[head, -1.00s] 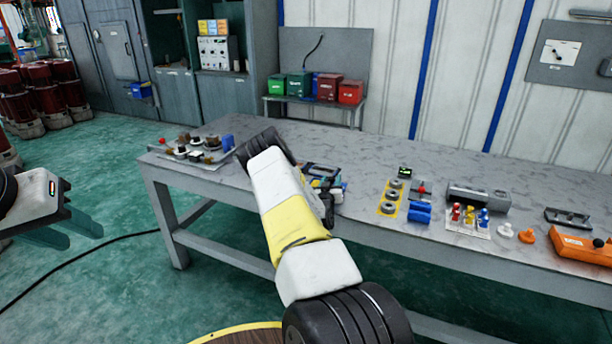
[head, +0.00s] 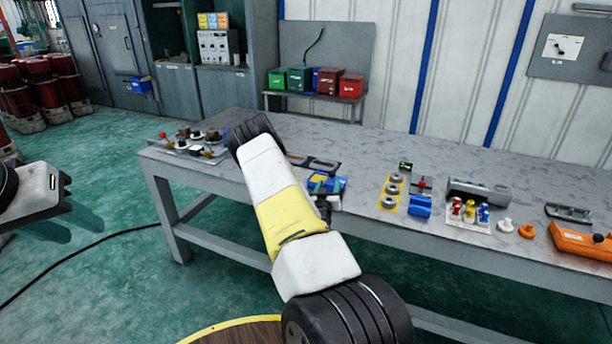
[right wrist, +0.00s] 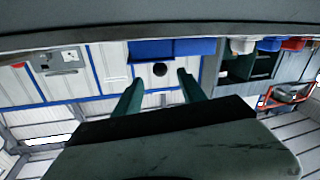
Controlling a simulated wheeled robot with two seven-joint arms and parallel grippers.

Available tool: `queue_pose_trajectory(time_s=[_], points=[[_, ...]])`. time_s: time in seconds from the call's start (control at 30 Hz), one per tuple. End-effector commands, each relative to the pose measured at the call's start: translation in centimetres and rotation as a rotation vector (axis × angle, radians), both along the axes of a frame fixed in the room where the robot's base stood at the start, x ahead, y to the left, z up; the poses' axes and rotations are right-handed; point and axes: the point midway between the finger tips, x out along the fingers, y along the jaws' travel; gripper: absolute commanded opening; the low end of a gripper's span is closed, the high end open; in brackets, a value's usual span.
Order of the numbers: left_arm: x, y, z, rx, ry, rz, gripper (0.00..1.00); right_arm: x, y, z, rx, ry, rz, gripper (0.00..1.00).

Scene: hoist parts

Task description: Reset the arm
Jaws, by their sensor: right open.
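My right arm reaches over the workbench (head: 370,150).
Grey rings on a yellow plate (head: 391,190), a blue part (head: 420,206), small coloured figures (head: 470,210) and an orange case (head: 578,240) lie on the right of the bench. Assorted parts (head: 190,143) lie at its left end. Coloured boxes (head: 326,84) stand behind.

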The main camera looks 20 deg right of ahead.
Motion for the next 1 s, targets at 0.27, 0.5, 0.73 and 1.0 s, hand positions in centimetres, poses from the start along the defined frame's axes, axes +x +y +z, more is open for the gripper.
queue_pose_trajectory(time_s=[0.27,0.5,0.73,1.0], points=[[0.0,0.0,0.0,0.0,0.0,0.0,0.36,0.0,0.0,0.0,0.0,0.0,0.0,0.48],[0.0,0.0,0.0,0.0,0.0,0.0,0.36,0.1,0.0,0.2,0.01,0.001,-0.003,0.48],[0.0,0.0,0.0,0.0,0.0,0.0,0.36,1.2,0.9,3.4,0.186,0.036,-0.046,0.48],[0.0,0.0,0.0,0.0,0.0,0.0,0.36,1.4,7.1,9.8,0.524,0.156,-0.003,0.48]])
